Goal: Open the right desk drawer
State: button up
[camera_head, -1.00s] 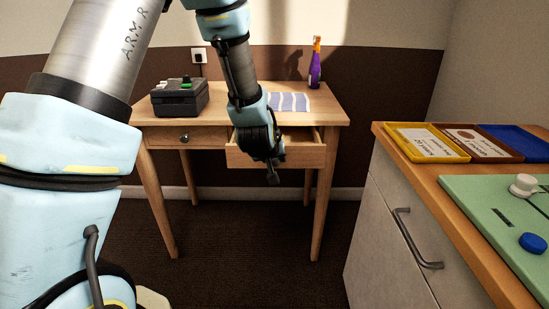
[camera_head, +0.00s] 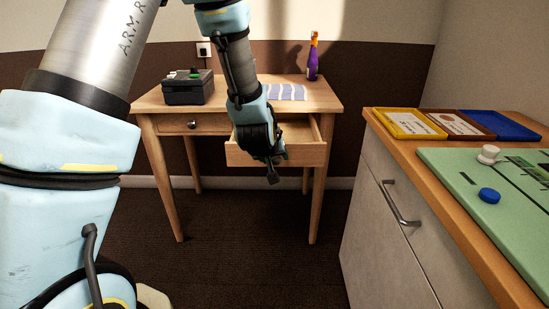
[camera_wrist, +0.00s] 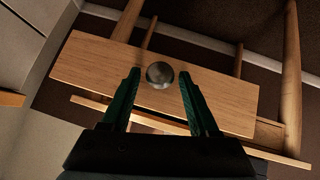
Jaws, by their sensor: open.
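The right desk drawer (camera_head: 303,155) stands pulled out from the wooden desk (camera_head: 322,96), with part of its inside showing in the head view. In the wrist view its front panel (camera_wrist: 95,68) carries a round metal knob (camera_wrist: 160,75). My gripper (camera_head: 275,166) is in front of the drawer and hides the knob in the head view. In the wrist view my gripper (camera_wrist: 160,88) is open, with one green finger on each side of the knob. I cannot tell whether either finger touches it.
The left drawer (camera_head: 178,124) is closed. A grey cabinet (camera_head: 370,235) with trays on top stands close on the right. Dark floor lies clear before the desk.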

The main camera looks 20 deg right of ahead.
jog(key=shift+o, duration=0.7)
jog(key=p+v, duration=0.1)
jog(key=v, duration=0.9)
jog(key=shift+s+a+r, duration=0.2)
jog(key=shift+r, duration=0.1)
jog(key=shift+a, duration=0.1)
jog(key=s+a+n+g+y, duration=0.3)
jog(key=a+g+y, duration=0.25)
jog(key=a, duration=2.55)
notch_tip(320, 180, up, 17)
jog(key=p, duration=1.6)
jog(key=shift+d+f+p, duration=0.2)
jog(key=shift+d+p, duration=0.05)
jog(key=shift+p, duration=0.15)
jog(key=shift+s, duration=0.1)
